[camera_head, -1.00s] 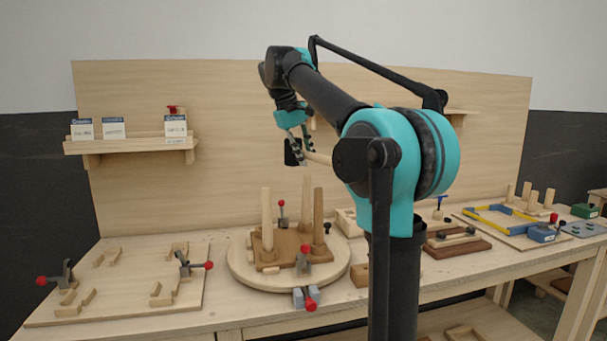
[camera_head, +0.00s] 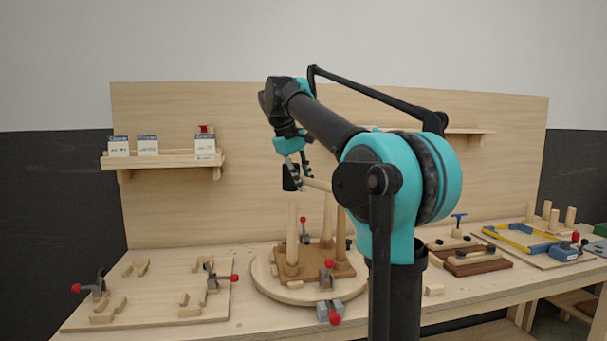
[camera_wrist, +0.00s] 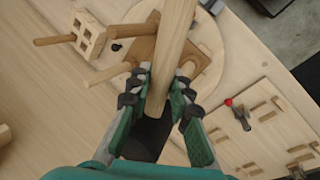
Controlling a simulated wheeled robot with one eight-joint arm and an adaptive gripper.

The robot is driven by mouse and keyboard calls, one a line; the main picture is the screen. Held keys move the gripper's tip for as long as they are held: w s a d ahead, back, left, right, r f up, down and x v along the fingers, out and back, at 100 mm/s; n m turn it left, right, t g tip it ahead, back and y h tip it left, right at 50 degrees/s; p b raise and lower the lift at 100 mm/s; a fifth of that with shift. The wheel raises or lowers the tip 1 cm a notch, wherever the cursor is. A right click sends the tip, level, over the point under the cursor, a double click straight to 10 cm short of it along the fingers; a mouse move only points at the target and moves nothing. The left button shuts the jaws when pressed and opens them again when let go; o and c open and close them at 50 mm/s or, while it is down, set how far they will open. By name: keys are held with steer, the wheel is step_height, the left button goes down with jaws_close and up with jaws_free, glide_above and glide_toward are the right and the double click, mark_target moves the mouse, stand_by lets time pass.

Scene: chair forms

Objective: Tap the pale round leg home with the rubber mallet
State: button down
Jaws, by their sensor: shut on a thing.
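My gripper (camera_head: 297,172) is shut on the rubber mallet, with its pale wooden handle (camera_wrist: 172,45) between the fingers in the wrist view. The mallet's black head (camera_head: 291,177) hangs at the gripper's left, and shows below the fingers in the wrist view (camera_wrist: 147,140). A pale round leg (camera_head: 292,235) stands upright at the front left of a brown seat board (camera_head: 308,265). In the head view the mallet head appears above this leg's top, with a gap; depth is unclear. Another pale leg (camera_head: 328,222) and a darker one (camera_head: 341,228) stand behind and right.
The board lies on a round turntable (camera_head: 265,285) with red-knobbed clamps (camera_head: 327,272) around it. A jig board (camera_head: 150,310) with clamps lies left. A slotted wooden block (camera_wrist: 88,35) shows in the wrist view. Blue and yellow fixtures (camera_head: 520,238) are at right.

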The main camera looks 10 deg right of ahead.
steer(key=shift+f, duration=0.1)
steer(key=shift+s+f, duration=0.1)
steer(key=shift+f, duration=2.55)
steer(key=shift+r, duration=2.25)
steer(key=shift+f, duration=0.15)
step_height(320, 180, down, 6)
steer(key=shift+r, duration=2.2)
